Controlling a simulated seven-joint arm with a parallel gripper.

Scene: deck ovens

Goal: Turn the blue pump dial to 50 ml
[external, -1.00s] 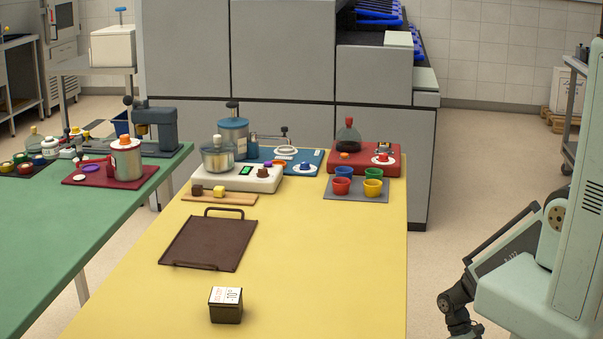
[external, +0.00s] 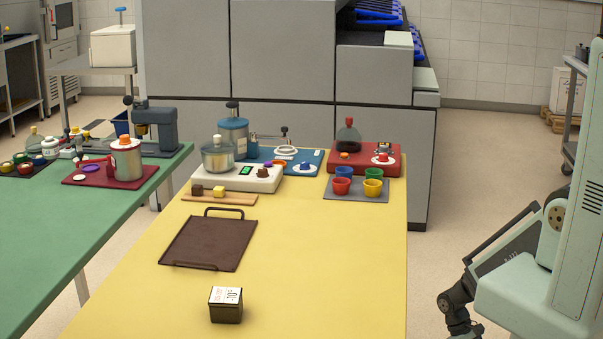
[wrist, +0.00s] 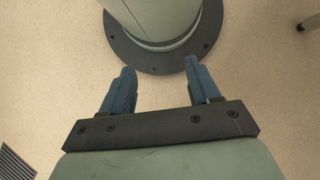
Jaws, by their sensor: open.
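The blue pump (external: 233,138) stands on a blue base board (external: 316,157) at the far end of the yellow table. A small blue knob (external: 305,166) on a white disc at the board's front right edge appears to be its dial. Its marks and setting are too small to read. My gripper (wrist: 160,88) shows in the wrist view with two blue fingers apart and nothing between them. It is over bare floor beside my round base, away from the table. In the external view, part of my arm shows at the right, far from the dial.
A red unit (external: 393,163) with its own dial stands right of the blue board, with coloured cups on a grey mat (external: 357,196) before it. A white unit (external: 262,182) stands at front left. A brown tray (external: 208,243) and dark box (external: 226,306) lie nearer. The table's right side is clear.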

